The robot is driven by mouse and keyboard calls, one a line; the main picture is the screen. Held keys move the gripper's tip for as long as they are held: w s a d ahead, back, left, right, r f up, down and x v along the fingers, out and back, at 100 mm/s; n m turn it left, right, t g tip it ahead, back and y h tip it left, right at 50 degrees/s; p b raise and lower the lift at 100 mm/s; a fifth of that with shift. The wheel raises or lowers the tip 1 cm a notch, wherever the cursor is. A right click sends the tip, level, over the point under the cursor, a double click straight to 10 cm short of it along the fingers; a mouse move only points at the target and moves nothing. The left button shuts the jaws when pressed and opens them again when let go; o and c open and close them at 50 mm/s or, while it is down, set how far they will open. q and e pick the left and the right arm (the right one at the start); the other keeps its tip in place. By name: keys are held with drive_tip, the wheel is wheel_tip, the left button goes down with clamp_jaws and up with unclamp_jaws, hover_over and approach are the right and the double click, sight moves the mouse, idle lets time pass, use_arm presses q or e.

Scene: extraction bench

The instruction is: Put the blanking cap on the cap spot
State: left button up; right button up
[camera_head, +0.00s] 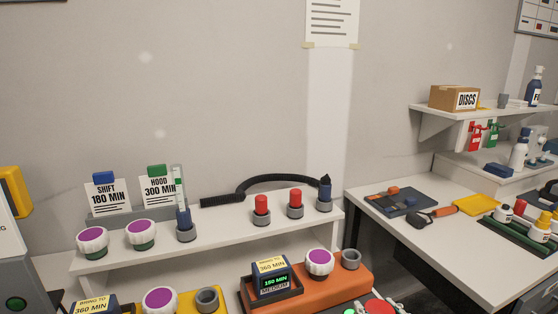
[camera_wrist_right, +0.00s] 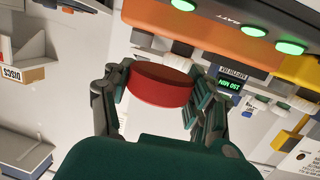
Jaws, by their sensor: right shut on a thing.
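A round, flat red cap (camera_wrist_right: 160,85), which looks like the blanking cap, is held in the right wrist view. My right gripper (camera_wrist_right: 160,92) has its dark green fingers shut on the cap's two sides. My left gripper is in neither view. I cannot tell which place is the cap spot.
An orange block (camera_head: 308,291) bears a display unit (camera_head: 270,281), a purple-topped knob (camera_head: 319,262) and an empty grey ring (camera_head: 350,258). Behind it, a white shelf (camera_head: 225,238) holds red-topped and blue-topped pieces and sign cards. A side bench (camera_head: 447,240) at right carries tools and bottles.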

drive_tip(key=shift+w+d+r, duration=0.15)
drive_tip(key=shift+d+r, duration=0.05)
drive_tip(key=w+d+r+n+y, duration=0.1)
drive_tip(key=w+d+r, duration=0.2)
drive_tip(key=d+r, duration=0.1)
drive_tip(key=shift+w+d+r+g+y, duration=0.3)
drive_tip(key=shift+w+d+y, duration=0.05)
drive_tip(key=shift+w+y, duration=0.05)
idle(0.4)
